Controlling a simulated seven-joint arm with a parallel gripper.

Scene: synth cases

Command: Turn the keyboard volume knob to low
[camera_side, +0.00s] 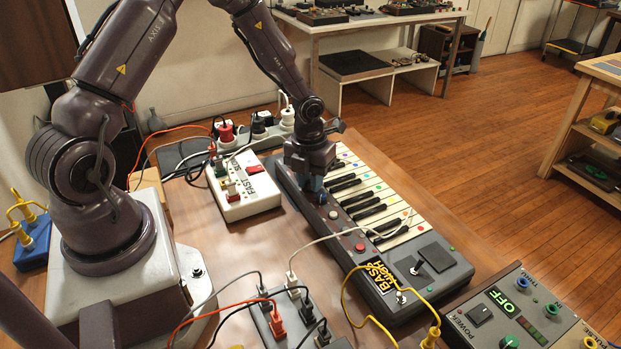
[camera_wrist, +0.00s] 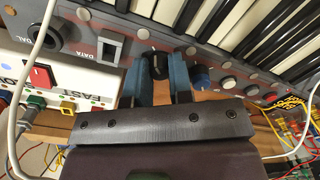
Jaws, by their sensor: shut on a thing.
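The dark grey keyboard (camera_side: 440,262) lies on the brown table, its control strip facing my arm. In the wrist view, a black knob (camera_wrist: 155,66) with a pale mark at its top sits on that strip (camera_wrist: 228,68). My gripper (camera_wrist: 155,75) has its two blue fingers on either side of this knob, shut on it. In the side view, my gripper (camera_side: 312,186) reaches down onto the strip and mostly hides the knob. A blue knob (camera_wrist: 201,76) stands just right of the fingers. I cannot read any volume or low marking.
A white box (camera_side: 243,196) with a red switch stands left of the keyboard. A grey box (camera_side: 290,318) with plugged cables is in front. A green-labelled panel (camera_side: 520,318) is at the lower right. Loose cables cross the keyboard's near end.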

